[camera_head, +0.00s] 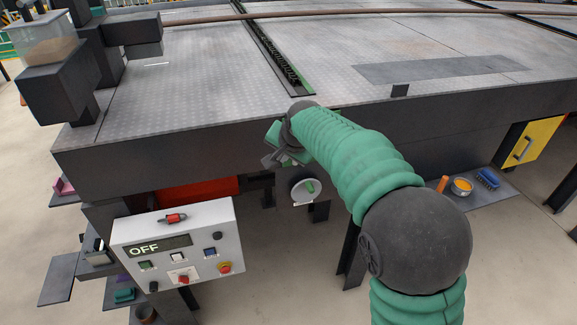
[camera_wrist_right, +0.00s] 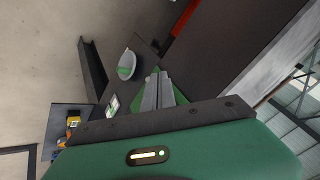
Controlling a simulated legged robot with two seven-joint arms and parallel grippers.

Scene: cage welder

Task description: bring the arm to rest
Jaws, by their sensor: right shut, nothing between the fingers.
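My right arm comes up from the bottom right in the head view, with a green ribbed sleeve and a dark round joint. My right gripper (camera_head: 276,157) is at the front edge of the metal table (camera_head: 190,75), partly hidden by its own wrist. In the right wrist view my right gripper (camera_wrist_right: 158,90) shows its grey fingers together with nothing between them. My left gripper is in neither view.
A control box (camera_head: 180,243) reading OFF stands at the lower left. A low shelf (camera_head: 478,201) at right holds a blue brush (camera_head: 488,178) and an orange-filled bowl (camera_head: 461,187).

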